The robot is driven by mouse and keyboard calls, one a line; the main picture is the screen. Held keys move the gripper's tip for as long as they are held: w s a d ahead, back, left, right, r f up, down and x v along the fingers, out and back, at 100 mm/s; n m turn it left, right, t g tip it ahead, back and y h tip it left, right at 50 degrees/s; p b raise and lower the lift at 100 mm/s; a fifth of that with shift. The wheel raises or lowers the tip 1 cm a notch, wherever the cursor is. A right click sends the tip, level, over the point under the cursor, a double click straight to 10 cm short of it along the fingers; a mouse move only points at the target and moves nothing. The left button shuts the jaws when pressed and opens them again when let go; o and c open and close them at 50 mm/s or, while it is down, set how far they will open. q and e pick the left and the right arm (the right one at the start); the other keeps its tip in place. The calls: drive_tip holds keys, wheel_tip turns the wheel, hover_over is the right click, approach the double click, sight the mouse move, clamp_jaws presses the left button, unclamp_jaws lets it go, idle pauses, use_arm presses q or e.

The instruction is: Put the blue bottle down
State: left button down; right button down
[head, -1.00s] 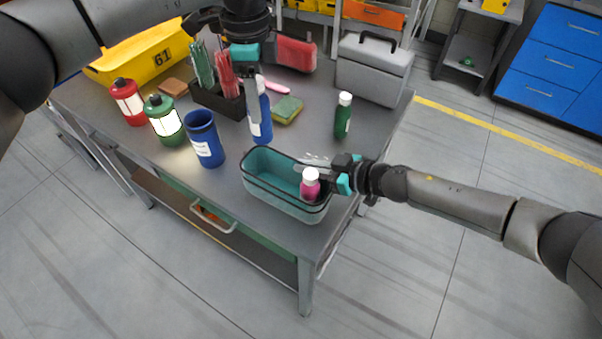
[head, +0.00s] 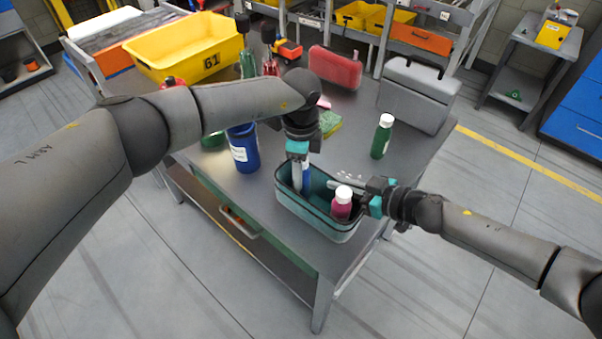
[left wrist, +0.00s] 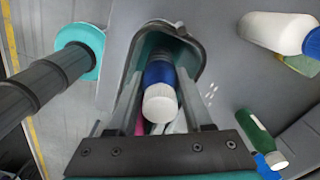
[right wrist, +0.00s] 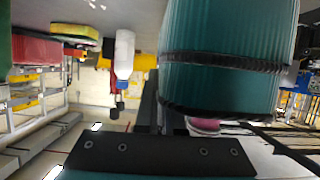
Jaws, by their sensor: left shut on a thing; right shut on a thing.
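My left gripper (head: 301,178) is shut on the blue bottle (head: 307,176), at the left part of the teal basket (head: 318,223). In the left wrist view the blue bottle (left wrist: 160,75), with its white cap, is between the fingers and within the basket's outline (left wrist: 196,50). I cannot tell if its base touches the basket floor. My right gripper (head: 358,188) is shut on the basket's right end; the teal wall (right wrist: 220,85) fills much of the right wrist view. A pink bottle with white cap (head: 342,208) stands in the basket near that gripper.
A green bottle (head: 381,138) and a grey toolbox (head: 417,95) stand behind on the table. A blue cup (head: 244,150) stands left of the basket, partly behind my left arm. A yellow bin (head: 185,48) is at the back left. The table's front edge is close to the basket.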

use_arm(q)
drive_tip(key=shift+f, duration=0.55)
use_arm(e)
drive_tip(key=shift+f, duration=0.1)
use_arm(q)
drive_tip(key=shift+f, duration=0.15)
drive_tip(key=c, duration=0.6)
unclamp_jaws()
wheel_tip(320, 180, up, 12)
drive_tip(key=shift+r, duration=0.2)
use_arm(e)
drive_tip(key=c, duration=1)
unclamp_jaws()
